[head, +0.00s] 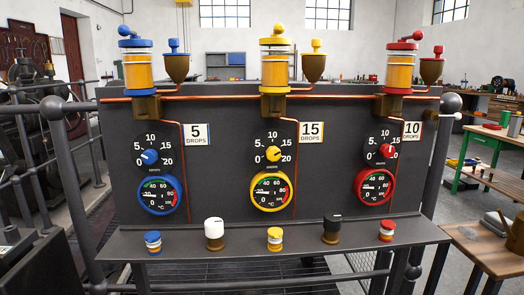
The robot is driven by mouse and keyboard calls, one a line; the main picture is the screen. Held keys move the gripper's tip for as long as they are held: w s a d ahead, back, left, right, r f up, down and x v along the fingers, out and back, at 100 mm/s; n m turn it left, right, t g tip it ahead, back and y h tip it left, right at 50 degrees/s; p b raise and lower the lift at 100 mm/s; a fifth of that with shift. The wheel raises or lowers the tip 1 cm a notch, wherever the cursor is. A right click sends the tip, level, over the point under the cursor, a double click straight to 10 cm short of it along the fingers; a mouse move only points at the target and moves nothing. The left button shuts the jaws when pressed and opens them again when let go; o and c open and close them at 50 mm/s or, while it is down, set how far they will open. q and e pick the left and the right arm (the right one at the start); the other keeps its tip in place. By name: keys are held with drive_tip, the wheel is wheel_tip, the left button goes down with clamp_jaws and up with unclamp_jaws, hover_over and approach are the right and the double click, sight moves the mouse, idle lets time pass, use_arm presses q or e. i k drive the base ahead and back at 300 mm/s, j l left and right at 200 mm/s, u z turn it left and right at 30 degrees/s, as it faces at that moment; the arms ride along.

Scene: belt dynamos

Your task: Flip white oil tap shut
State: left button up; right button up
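A white knob (214,228) on a brass-brown base stands upright on the shelf in front of the dark panel, left of centre. It has a small dark mark on its top. It is the only mainly white tap-like part that I can make out, and whether it is open or shut I cannot tell. A small pale-tipped fitting (446,116) sticks out at the panel's right edge, too small to make out. Neither of my grippers is in view.
The dark panel (232,150) carries blue (138,70), yellow (275,70) and red (401,70) oilers, with dials and gauges below. The shelf (185,252) also holds a black knob (332,229) and small blue, yellow and red-topped pots. Dark railings flank the panel.

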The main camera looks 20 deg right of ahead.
sight(457, 116)
drive_tip(key=k+l+z, duration=0.15)
drive_tip(key=l+z, duration=0.2)
drive_tip(key=l, duration=0.15)
drive_tip(key=l+z, duration=0.4)
drive_tip(key=l, duration=0.15)
drive_tip(key=l+z, duration=0.35)
drive_tip(key=l, duration=0.2)
drive_tip(key=k+u, duration=0.25)
drive_tip(key=u, duration=0.2)
